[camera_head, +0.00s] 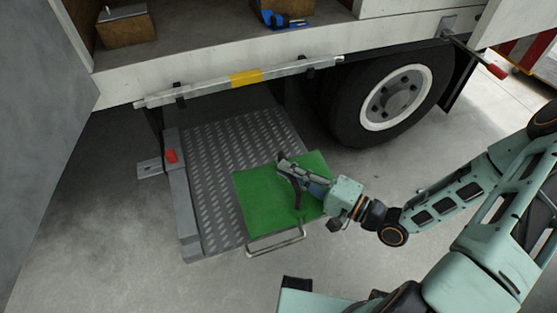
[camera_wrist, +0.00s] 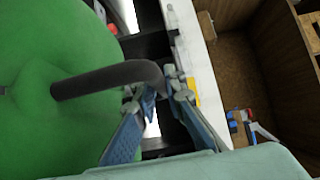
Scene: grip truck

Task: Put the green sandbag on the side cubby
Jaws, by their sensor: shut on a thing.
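The green sandbag (camera_head: 262,197) is in front of and partly over the metal tread plate beside the truck. It fills the left of the wrist view (camera_wrist: 50,130). My gripper (camera_head: 289,172) is shut on its dark handle, which runs between the fingers in the wrist view (camera_wrist: 105,78). I cannot tell whether the bag touches the plate. The open compartment in the truck's side (camera_head: 200,48), which may be the side cubby, is at the top of the head view. Brown compartment walls (camera_wrist: 232,65) show right in the wrist view.
A box (camera_head: 125,30) and a blue tool (camera_head: 283,20) lie in the truck's compartment. A rail with a yellow band (camera_head: 245,78) runs below its edge. A wheel (camera_head: 390,98) stands to the right. A grey panel (camera_head: 40,110) is at left. Concrete floor is clear at lower left.

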